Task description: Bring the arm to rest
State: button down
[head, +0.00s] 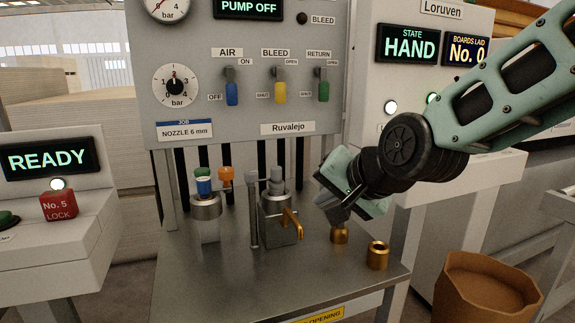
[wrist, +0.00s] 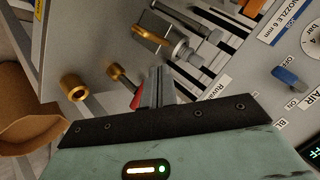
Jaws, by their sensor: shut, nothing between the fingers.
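My gripper (head: 338,217) is at the right part of the metal bench in the head view, pointing down, its fingers shut and empty. A brass fitting (head: 339,236) stands just below the fingertips; I cannot tell whether they touch. The closed fingers also show in the wrist view (wrist: 158,84), with a small red piece (wrist: 136,98) beside them. My arm reaches in from the right in the head view.
The metal bench (head: 235,285) carries a second brass fitting (head: 377,256), a clamp with a brass lever (head: 291,222) and a holder of coloured nozzles (head: 205,206). A panel (head: 255,95) rises behind. A brown bin (head: 487,290) stands at right.

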jog(key=s+d+f+n+g+h, duration=0.1)
jog(key=s+d+f+n+g, duration=0.2)
jog(key=s, duration=0.5)
jog(key=s+d+f+n+g+h, duration=0.1)
jog(key=s+f+n+g+h, duration=0.15)
jog(key=s+f+n, duration=0.4)
jog(key=s+d+f+n+g+h, duration=0.1)
jog(key=s+d+f+n+g, duration=0.15)
jog(key=s, duration=0.75)
notch_tip(320, 180, up, 13)
jog(key=s+p, duration=0.1)
jog(key=p, duration=1.1)
jog(key=shift+g+p, duration=0.35)
jog(key=shift+g, duration=0.05)
